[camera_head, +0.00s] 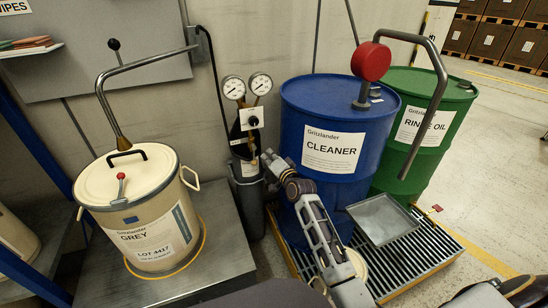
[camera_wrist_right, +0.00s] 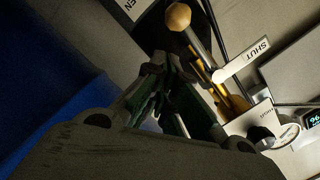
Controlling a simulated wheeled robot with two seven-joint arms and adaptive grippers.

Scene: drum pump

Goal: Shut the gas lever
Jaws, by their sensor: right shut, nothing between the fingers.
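The gas bottle (camera_head: 247,170) with two round gauges (camera_head: 247,86) stands against the wall, left of the blue drum. My right gripper (camera_head: 268,162) is beside its upper part, at the blue drum's left edge. In the right wrist view the gripper (camera_wrist_right: 170,68) is shut and empty. Just beyond its fingertips is the gas lever, a yellow bar with a round tan knob (camera_wrist_right: 178,16). An OPEN label (camera_wrist_right: 132,8) is left of the knob and a SHUT label (camera_wrist_right: 243,60) right of it. Contact between fingers and lever cannot be told. My left gripper is not in view.
The blue CLEANER drum (camera_head: 340,115) and green RINSE OIL drum (camera_head: 425,115) stand on a grating (camera_head: 400,265). A bent pump pipe (camera_head: 440,85) overhangs them. A cream GREY drum (camera_head: 135,215) stands on a metal plate (camera_head: 218,225) at left. Open floor lies at right.

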